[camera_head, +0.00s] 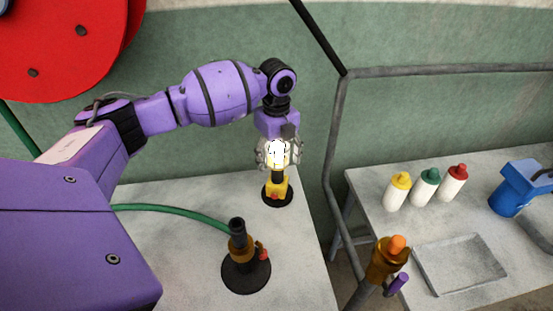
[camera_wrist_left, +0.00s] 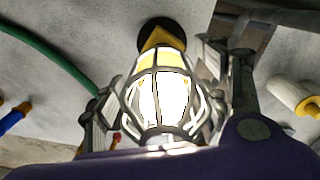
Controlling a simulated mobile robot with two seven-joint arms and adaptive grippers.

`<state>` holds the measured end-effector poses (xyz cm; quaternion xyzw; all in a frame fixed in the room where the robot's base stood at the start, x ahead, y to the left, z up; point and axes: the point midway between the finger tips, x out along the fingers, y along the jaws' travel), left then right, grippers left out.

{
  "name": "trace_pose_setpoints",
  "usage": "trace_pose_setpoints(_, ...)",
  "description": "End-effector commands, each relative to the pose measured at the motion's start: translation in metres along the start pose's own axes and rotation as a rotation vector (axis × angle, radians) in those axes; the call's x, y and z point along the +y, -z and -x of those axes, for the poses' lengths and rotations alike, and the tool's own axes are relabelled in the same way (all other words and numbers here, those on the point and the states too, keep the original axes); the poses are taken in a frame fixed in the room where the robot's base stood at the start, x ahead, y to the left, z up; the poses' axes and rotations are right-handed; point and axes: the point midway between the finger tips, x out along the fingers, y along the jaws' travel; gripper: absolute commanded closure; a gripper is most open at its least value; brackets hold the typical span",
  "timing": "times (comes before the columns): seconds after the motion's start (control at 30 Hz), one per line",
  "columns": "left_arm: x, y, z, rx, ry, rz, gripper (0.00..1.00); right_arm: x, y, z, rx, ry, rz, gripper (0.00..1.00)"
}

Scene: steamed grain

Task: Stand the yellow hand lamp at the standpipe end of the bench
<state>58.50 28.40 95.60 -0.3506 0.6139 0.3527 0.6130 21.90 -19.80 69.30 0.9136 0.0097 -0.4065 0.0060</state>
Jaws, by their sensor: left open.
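The yellow hand lamp (camera_head: 277,187) stands upright on its round black base on the left bench (camera_head: 190,200), near that bench's right edge. Its wire cage and bright bulb point up; the lit cage (camera_wrist_left: 158,95) fills the middle of the left wrist view. My left gripper (camera_head: 277,150) reaches down from above, open, with its fingers on both sides of the cage. I cannot tell whether the fingers touch it. A brass fitting with a round black base (camera_head: 246,272), apparently the standpipe, stands at the near part of the same bench. My right gripper is not in view.
A green hose (camera_head: 175,208) runs across the bench to the brass fitting. A grey pipe frame (camera_head: 335,140) rises beside the bench's right edge. The second bench holds several bottles (camera_head: 425,186), a blue tool (camera_head: 515,195) and a grey tray (camera_head: 460,262).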

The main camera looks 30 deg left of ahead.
Motion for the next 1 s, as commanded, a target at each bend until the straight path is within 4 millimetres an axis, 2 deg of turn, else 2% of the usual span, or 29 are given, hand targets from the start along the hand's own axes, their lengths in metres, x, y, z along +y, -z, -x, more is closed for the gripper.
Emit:
trace_pose_setpoints(0.3,-0.001,-0.001,0.069,-0.003,0.006,-0.001,0.32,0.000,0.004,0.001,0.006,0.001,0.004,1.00)
trace_pose_setpoints(0.5,-0.001,0.000,0.100,-0.001,0.003,0.000,0.32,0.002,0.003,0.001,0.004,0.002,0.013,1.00)
trace_pose_setpoints(0.7,0.000,0.000,0.112,0.000,0.001,0.000,0.32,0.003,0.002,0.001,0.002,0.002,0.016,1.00)
trace_pose_setpoints(1.0,0.000,0.000,0.113,0.000,0.001,0.000,0.32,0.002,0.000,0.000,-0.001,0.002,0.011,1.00)
